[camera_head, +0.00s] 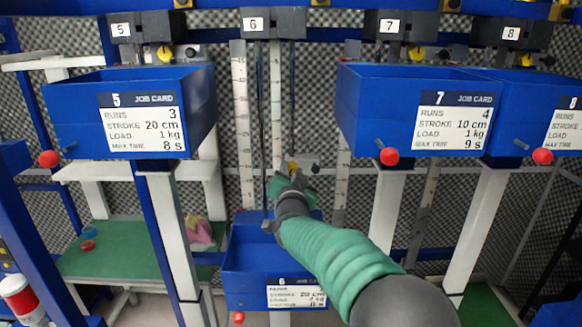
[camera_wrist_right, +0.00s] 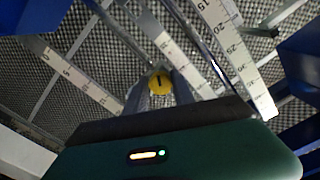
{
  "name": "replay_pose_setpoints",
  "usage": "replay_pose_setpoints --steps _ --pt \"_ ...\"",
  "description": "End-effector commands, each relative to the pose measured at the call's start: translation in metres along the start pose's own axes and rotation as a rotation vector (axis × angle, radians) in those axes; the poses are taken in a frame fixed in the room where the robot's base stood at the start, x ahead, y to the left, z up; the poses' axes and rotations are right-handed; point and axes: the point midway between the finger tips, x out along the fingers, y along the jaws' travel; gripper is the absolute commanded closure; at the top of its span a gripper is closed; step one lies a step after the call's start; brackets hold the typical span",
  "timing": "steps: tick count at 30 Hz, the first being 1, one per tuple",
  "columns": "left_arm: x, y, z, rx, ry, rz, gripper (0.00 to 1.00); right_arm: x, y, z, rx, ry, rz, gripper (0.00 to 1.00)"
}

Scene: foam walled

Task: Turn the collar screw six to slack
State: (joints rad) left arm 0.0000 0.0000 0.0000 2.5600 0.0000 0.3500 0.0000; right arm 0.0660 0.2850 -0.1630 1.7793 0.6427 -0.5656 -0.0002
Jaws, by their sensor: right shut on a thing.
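The yellow collar screw six (camera_head: 293,167) sits on the rail below the number 6 plate (camera_head: 252,24). It also shows in the right wrist view as a round yellow knob (camera_wrist_right: 160,82) with a dark mark on its face. My right gripper (camera_head: 290,178) reaches up to it from below. In the right wrist view its two fingers stand on either side of the knob, shut on it. My arm and gripper partly hide the collar in the head view. My left gripper is not in view.
The blue box six (camera_head: 240,262) hangs low, partly behind my right arm. Blue boxes five (camera_head: 75,120) and seven (camera_head: 400,110) hang higher on either side. White scale strips (camera_head: 241,110) rise near the collar. A green bench (camera_head: 120,255) stands at lower left.

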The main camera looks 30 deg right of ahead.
Motion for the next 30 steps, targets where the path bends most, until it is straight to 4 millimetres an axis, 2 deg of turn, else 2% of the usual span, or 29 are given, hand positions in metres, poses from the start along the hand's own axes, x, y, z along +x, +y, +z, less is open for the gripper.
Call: replay_pose_setpoints --steps 9,15,30 --pt "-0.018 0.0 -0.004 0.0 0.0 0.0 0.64 0.0 -0.002 -0.002 -0.281 -0.001 -0.002 1.0" --pt "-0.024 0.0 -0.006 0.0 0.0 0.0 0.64 0.0 -0.001 -0.003 -0.41 0.002 -0.002 1.0" --pt "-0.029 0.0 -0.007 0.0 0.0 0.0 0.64 0.0 0.0 -0.002 -0.531 0.004 -0.002 1.0"
